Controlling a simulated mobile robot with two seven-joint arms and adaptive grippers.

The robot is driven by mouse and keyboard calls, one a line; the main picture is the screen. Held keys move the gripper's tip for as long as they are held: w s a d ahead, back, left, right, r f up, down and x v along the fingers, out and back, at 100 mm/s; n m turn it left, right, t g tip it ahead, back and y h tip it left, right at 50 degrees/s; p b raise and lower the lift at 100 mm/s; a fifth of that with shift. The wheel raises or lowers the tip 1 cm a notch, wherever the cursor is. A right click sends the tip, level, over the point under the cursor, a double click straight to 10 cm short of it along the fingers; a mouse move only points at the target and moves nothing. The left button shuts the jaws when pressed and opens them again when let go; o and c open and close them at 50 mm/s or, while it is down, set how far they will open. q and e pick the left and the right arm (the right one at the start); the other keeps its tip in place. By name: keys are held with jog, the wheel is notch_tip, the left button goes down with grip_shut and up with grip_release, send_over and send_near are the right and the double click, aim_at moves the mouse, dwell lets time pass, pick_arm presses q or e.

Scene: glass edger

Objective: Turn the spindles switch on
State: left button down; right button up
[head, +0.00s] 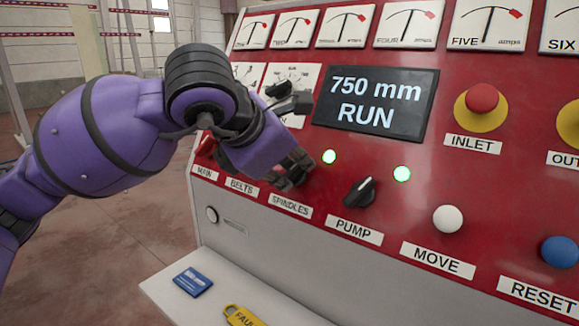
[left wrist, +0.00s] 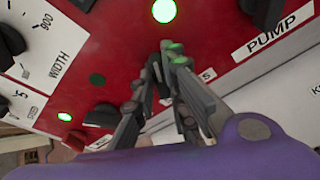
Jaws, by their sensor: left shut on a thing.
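The red sloping control panel carries a row of switches. The SPINDLES label (head: 290,205) shows below my left gripper (head: 293,172), which is at the panel and shut on the spindles switch above that label. The switch is mostly hidden by the fingers, so its angle cannot be read. In the left wrist view the gripper (left wrist: 168,62) has its dark fingers reaching to the panel, with the SPINDLES label mostly covered. A lit green lamp (head: 329,157) is just right of the gripper; a green lamp (left wrist: 163,10) also glows beyond the fingertips. My right gripper is out of view.
The black pump switch (head: 360,191) stands close right, with another lit green lamp (head: 402,173). The display (head: 376,103) reads "750 mm RUN". White (head: 447,219) and blue (head: 560,251) buttons lie farther right.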

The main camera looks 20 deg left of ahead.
pick_arm(q)
jog(key=c, duration=1.8)
grip_release()
jog(key=shift+o, duration=0.2)
jog(key=v, duration=1.2)
